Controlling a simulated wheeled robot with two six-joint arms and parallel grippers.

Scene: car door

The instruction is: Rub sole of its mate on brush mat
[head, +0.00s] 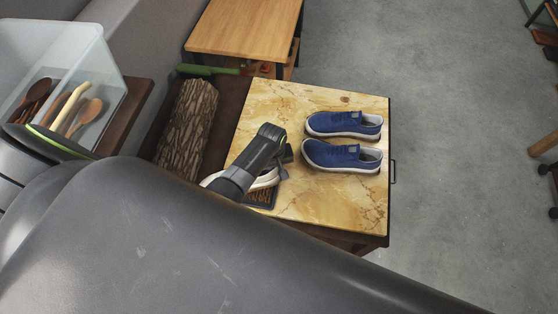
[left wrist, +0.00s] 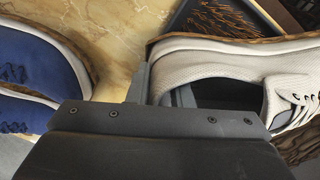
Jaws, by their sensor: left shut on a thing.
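A white shoe (head: 265,181) with a tan sole is held by my left gripper (head: 281,160), partly hidden behind the arm in the head view. In the left wrist view the white shoe (left wrist: 215,58) has one side wall between the fingers near its opening, laces at the right. The brush mat (head: 262,201), a dark frame with brown bristles, is partly covered by the shoe and arm. The mat's bristles also show beyond the shoe in the left wrist view (left wrist: 222,18). I cannot tell whether the sole touches the bristles. My right gripper is out of view.
Two blue shoes, a far one (head: 344,124) and a near one (head: 342,156), stand side by side on the yellow marble-look tabletop (head: 280,103). A log (head: 187,125) and a green-handled object (head: 208,70) lie left of it. A clear bin of wooden spoons (head: 98,68) is farther left.

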